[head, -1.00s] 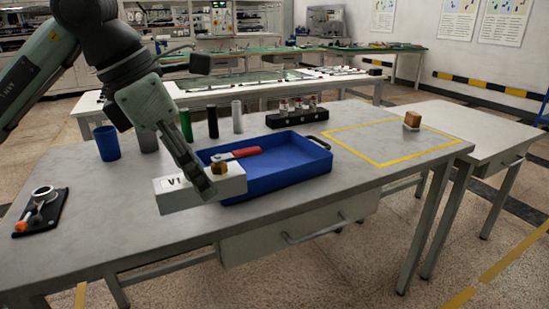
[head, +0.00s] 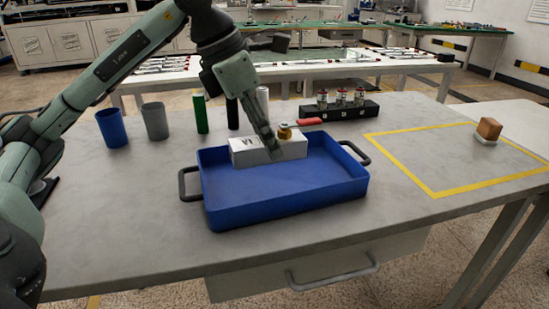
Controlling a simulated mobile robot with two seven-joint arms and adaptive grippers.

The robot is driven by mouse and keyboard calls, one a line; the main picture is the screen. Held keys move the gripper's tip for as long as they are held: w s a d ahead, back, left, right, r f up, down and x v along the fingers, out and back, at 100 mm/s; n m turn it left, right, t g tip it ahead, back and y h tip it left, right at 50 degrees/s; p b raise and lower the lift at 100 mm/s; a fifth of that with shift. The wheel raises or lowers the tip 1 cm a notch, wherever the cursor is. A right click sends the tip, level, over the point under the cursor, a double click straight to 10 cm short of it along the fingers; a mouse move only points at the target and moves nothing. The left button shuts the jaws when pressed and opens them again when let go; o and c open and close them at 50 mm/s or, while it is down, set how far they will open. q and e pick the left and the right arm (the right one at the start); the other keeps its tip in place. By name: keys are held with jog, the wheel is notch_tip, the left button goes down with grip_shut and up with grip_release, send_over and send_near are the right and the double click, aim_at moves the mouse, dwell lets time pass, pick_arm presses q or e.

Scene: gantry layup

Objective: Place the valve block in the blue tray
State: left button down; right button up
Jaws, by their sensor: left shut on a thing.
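The valve block (head: 246,152) is a pale grey box with dark lettering, a brass fitting on top and a red handle (head: 310,121) reaching to the right. My left gripper (head: 272,148) is shut on it from above, with a finger across its front face. The block is level over the back part of the blue tray (head: 285,208) and covers some of its back rim. I cannot tell whether it touches the tray floor. The visible tray floor is bare. The gripper's far finger is hidden. My right gripper is not in view.
Behind the tray stand a blue cup (head: 111,129), a grey cup (head: 155,122), and green (head: 201,113), black and pale cylinders. A black rack (head: 340,110) holds several small parts.

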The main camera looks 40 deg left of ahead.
pick_arm(q)
jog(key=w+f, duration=0.1)
jog(key=w+a+f, duration=0.1)
jog(key=w, duration=0.1)
jog(key=w+a, duration=0.1)
jog(key=shift+w+f, duration=0.25)
jog(key=shift+f, duration=0.15)
jog(key=shift+w+a+f, duration=0.25)
jog(key=shift+w+f, duration=0.1)
jog(key=shift+f, duration=0.1)
notch_tip(320, 180, down, 3)
jog(key=shift+f, duration=0.4)
jog(key=c, duration=0.9)
grip_release()
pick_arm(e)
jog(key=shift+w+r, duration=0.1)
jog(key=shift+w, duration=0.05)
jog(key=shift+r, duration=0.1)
